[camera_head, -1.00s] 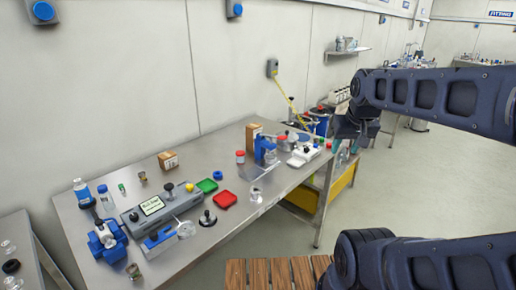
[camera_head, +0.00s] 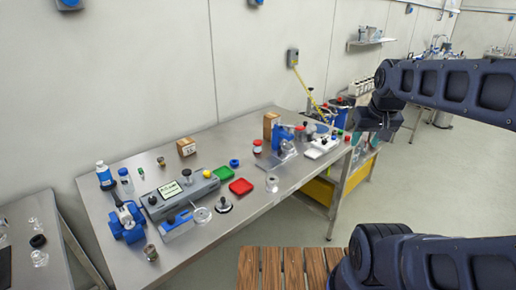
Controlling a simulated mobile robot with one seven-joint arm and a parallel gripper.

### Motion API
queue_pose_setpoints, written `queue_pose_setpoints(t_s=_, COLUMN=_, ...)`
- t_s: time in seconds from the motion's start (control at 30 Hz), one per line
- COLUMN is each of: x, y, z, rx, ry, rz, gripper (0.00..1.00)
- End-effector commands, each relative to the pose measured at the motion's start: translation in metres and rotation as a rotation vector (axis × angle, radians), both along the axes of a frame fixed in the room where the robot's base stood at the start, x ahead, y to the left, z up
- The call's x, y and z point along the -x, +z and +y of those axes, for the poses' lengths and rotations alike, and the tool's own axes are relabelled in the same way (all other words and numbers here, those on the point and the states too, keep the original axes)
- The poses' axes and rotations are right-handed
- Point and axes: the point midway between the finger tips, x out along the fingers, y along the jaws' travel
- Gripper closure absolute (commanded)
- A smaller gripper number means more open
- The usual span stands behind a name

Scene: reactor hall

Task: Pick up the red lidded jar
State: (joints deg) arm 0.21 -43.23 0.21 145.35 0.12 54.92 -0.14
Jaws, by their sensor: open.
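A small clear jar with a red lid (camera_head: 257,146) stands upright on the steel bench, near the middle of its length. A second small container with a reddish top (camera_head: 299,132) stands further right, partly behind the blue stand; I cannot tell its shape well. My gripper (camera_head: 369,140) hangs at the right, over or beyond the bench's right end, well apart from the jar. It is open, and I see nothing held in it. Its fingers are small and partly lost against the background.
A wooden slatted surface (camera_head: 285,268) lies in front. Open floor is at the right.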

Motion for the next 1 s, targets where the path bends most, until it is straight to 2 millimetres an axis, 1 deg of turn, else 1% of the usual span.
queue_pose_setpoints(t_s=0.2, x=0.000, y=0.000, z=0.000, rx=0.000, ry=0.000, rz=0.000, gripper=0.55)
queue_pose_setpoints(t_s=0.27, x=0.000, y=0.000, z=0.000, rx=0.000, ry=0.000, rz=0.000, gripper=0.43)
queue_pose_setpoints(t_s=0.3, x=0.000, y=0.000, z=0.000, rx=0.000, ry=0.000, rz=0.000, gripper=0.36)
queue_pose_setpoints(t_s=0.33, x=0.000, y=0.000, z=0.000, rx=0.000, ry=0.000, rz=0.000, gripper=0.33)
queue_pose_setpoints(t_s=0.57, x=0.000, y=0.000, z=0.000, rx=0.000, ry=0.000, rz=0.000, gripper=0.33)
queue_pose_setpoints(t_s=0.67, x=-0.004, y=0.002, z=0.001, rx=0.002, ry=0.008, rz=0.003, gripper=0.33)
queue_pose_setpoints(t_s=0.77, x=-0.016, y=0.006, z=0.004, rx=0.009, ry=0.031, rz=0.015, gripper=0.33)
queue_pose_setpoints(t_s=0.87, x=-0.036, y=0.013, z=0.010, rx=0.020, ry=0.072, rz=0.033, gripper=0.33)
queue_pose_setpoints(t_s=1.0, x=-0.070, y=0.021, z=0.021, rx=0.039, ry=0.141, rz=0.061, gripper=0.33)
